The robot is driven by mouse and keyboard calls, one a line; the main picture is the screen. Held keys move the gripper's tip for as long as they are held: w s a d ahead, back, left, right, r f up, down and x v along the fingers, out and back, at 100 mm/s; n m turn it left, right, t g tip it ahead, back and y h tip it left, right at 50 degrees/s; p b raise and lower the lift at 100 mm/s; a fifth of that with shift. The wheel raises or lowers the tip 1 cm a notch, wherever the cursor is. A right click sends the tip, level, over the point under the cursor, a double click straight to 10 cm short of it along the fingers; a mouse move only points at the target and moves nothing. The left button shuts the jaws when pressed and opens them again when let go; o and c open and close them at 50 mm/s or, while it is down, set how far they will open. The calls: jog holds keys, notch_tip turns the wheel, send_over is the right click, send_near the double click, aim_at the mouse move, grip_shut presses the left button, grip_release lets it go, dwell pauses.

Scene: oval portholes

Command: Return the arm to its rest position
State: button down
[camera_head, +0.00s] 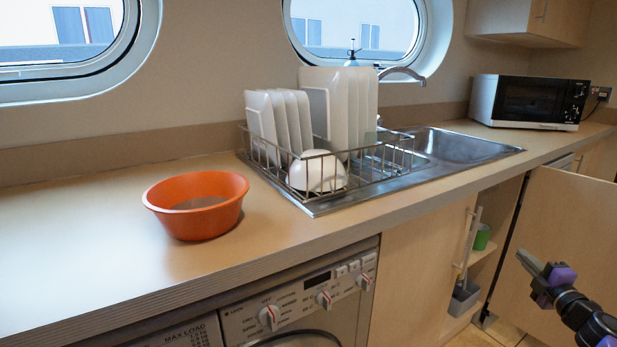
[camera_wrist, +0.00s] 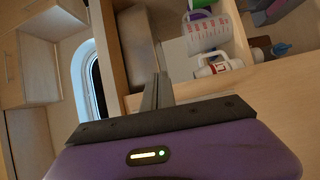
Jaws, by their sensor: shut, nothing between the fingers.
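My gripper (camera_head: 532,264) shows at the lower right of the head view, in front of an open cupboard door and below the level of the counter. Its fingers are shut with nothing between them. In the wrist view my gripper (camera_wrist: 163,80) points up the picture, its grey fingers together above the purple body. Nothing is seen touching the fingertips.
The cupboard door (camera_head: 570,235) stands open behind my gripper. The counter (camera_head: 80,235) holds an orange bowl (camera_head: 200,228), a dish rack (camera_head: 270,170) with plates and a white bowl, and a microwave (camera_head: 535,100). The wrist view shows a measuring cup (camera_wrist: 208,35) and bottles in storage.

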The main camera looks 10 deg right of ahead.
jog(key=s+a+r+m+t+h, duration=0.25)
jog(key=a+r+m, duration=0.25)
jog(key=a, duration=0.3)
jog(key=s+a+f+m+h, duration=0.1)
jog(key=s+a+f+m, duration=0.5)
jog(key=a, duration=0.5)
jog(key=s+a+f+m, duration=0.2)
jog(key=s+a+m, duration=0.1)
jog(key=s+a, duration=0.65)
jog(key=s+a+g+y, duration=0.2)
jog(key=s+a, duration=0.5)
jog(key=s, duration=0.4)
jog(key=s+a+m+g+y, duration=0.1)
jog(key=s+a+g+y, duration=0.15)
jog(key=s+a, duration=0.65)
jog(key=s+a+g+y, duration=0.15)
jog(key=s+a, duration=0.35)
jog(key=s, duration=0.8)
notch_tip(320, 180, up, 21)
jog(key=p, duration=2.2)
jog(key=shift+d+y, duration=0.15)
jog(key=shift+y, duration=0.2)
